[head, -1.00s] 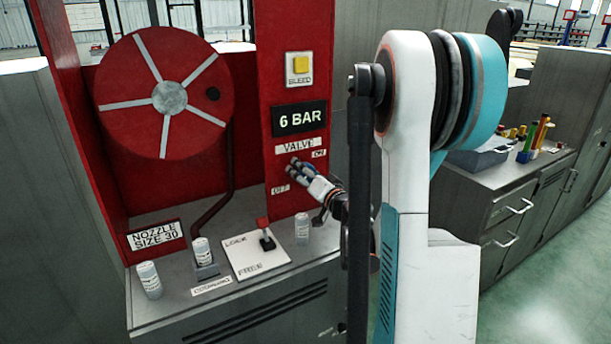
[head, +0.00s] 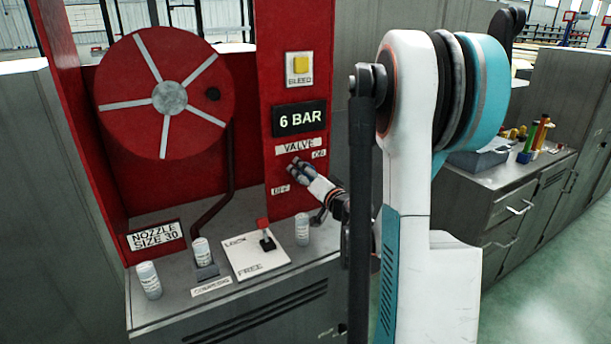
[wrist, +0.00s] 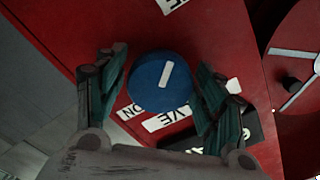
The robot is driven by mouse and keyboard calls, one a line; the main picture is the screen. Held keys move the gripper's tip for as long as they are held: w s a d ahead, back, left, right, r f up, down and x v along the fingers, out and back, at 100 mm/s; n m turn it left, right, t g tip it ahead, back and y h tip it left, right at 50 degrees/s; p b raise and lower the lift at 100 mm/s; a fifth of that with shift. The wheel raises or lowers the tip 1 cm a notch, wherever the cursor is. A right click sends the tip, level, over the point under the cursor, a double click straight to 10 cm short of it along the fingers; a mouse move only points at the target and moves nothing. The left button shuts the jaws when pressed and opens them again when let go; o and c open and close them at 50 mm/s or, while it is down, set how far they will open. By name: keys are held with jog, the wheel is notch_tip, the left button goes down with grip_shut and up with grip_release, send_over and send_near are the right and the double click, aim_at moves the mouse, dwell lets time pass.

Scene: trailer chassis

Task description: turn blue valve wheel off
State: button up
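The blue valve wheel (wrist: 160,82) is on the red panel in the wrist view, with a white mark on its face. The mark's outer end points toward the top edge, where a partly cut-off white label (wrist: 171,4) shows. My gripper (wrist: 163,60) has one finger on each side of the wheel. A thin gap shows at the left finger; contact at the right finger is unclear. In the head view my gripper (head: 298,169) is at the panel below the VALVE label (head: 298,146) and hides the wheel. The ON label (head: 319,154) is upper right, the OFF label (head: 281,189) lower left.
The display (head: 299,119) reads 6 BAR, below a yellow BLEED button (head: 301,64). A red hose reel (head: 169,92) is at left. White canisters, one of them here (head: 302,229), and a red-knobbed lever (head: 265,236) stand on the grey cabinet top beneath my gripper.

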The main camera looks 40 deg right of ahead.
dwell(0.3)
jog(key=v, duration=1.2)
jog(key=shift+w+a, duration=0.1)
